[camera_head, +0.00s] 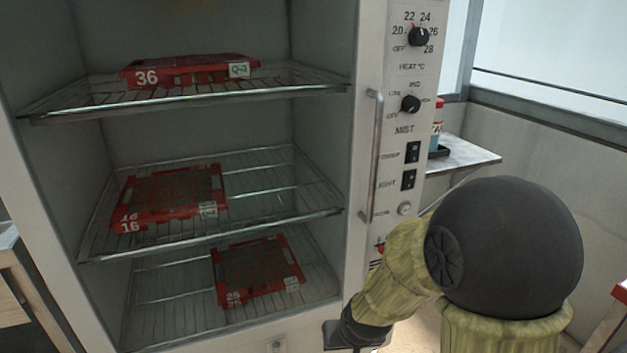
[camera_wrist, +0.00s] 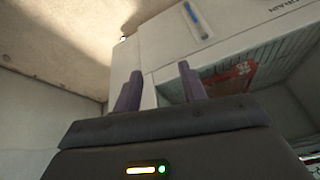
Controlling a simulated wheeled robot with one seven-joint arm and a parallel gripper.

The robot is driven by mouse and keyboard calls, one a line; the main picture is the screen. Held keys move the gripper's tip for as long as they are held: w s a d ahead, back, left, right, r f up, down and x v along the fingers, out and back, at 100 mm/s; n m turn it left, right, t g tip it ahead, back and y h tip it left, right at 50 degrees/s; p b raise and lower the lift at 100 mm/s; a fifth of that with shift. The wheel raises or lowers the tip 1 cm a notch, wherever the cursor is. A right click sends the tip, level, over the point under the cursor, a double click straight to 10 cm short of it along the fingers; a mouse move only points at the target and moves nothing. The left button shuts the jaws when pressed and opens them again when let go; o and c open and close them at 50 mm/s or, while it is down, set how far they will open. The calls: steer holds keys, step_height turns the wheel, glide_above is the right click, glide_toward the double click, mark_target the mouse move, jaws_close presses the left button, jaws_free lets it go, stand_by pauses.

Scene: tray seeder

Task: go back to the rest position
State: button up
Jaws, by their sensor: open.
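My gripper (camera_wrist: 158,90) shows in the wrist view with its two purple-grey fingers apart and nothing between them. It is by the lower front of a white cabinet, which fills the left and middle of the head view. In the head view my arm reaches down at the lower right, in front of the cabinet's right side, and the gripper itself is hardly seen there. The cabinet is open, with wire shelves (camera_head: 300,90) inside. A red tray marked 36 (camera_head: 190,66) lies on the top shelf, a red tray marked 16 (camera_head: 135,214) on the middle one, and another red tray (camera_head: 228,290) on the lowest.
A control panel (camera_head: 397,130) with knobs and switches runs up the cabinet's right side beside a long vertical handle (camera_head: 371,155). A small side table (camera_head: 465,155) with a red-capped bottle (camera_head: 438,115) stands behind it. A red edge (camera_head: 612,325) shows at the far lower right.

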steer(key=s+d+r+m+g+h, duration=0.15)
steer(key=s+d+r, duration=0.25)
steer(key=s+d, duration=0.5)
step_height(320, 180, up, 38)
steer(key=p, duration=3.8)
steer(key=shift+w+a, duration=0.2)
